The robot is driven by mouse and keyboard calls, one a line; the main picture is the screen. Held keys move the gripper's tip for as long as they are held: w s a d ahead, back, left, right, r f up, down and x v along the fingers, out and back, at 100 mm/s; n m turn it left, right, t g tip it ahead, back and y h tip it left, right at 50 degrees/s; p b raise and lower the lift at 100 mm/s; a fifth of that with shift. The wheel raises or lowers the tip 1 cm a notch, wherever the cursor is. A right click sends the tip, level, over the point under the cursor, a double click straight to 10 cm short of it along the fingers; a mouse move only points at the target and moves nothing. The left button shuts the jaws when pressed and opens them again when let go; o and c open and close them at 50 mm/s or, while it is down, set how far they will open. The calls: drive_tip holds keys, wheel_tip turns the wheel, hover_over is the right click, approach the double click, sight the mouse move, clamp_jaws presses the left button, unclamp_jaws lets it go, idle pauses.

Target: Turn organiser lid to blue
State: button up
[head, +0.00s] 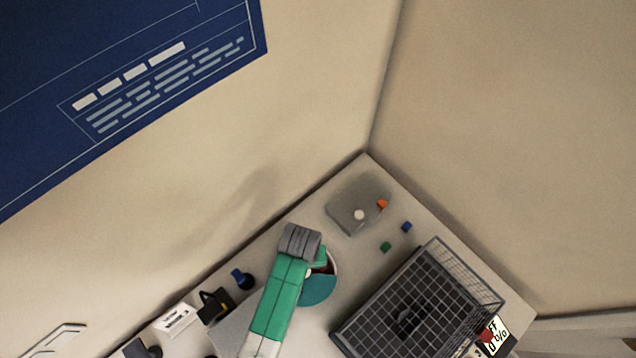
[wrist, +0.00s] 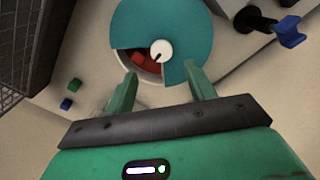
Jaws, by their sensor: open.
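The round organiser has a teal lid (wrist: 165,30) with a wedge-shaped opening and a white knob (wrist: 161,50) near its centre. Through the opening, red contents (wrist: 145,60) show; no blue shows inside it. In the head view the lid (head: 318,291) is partly hidden by my green arm. My gripper (wrist: 161,84) is open, with its fingers apart at the near side of the organiser. The right finger overlaps the lid's edge in the wrist view, and the left finger is near the opening. Whether either touches the organiser I cannot tell. Nothing is held.
A wire basket (head: 385,312) stands right of the organiser in the head view. A grey box (head: 345,196) with a white knob lies behind. A green cube (head: 386,247) and a blue cube (head: 407,227) lie between. A blue-handled item (head: 242,279) stands to the left.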

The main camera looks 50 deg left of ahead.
drive_tip(key=f, duration=0.4)
drive_tip(key=f+b, duration=0.1)
drive_tip(key=f, duration=0.2)
drive_tip(key=shift+s+f, duration=0.2)
drive_tip(key=shift+f, duration=0.15)
clamp_jaws()
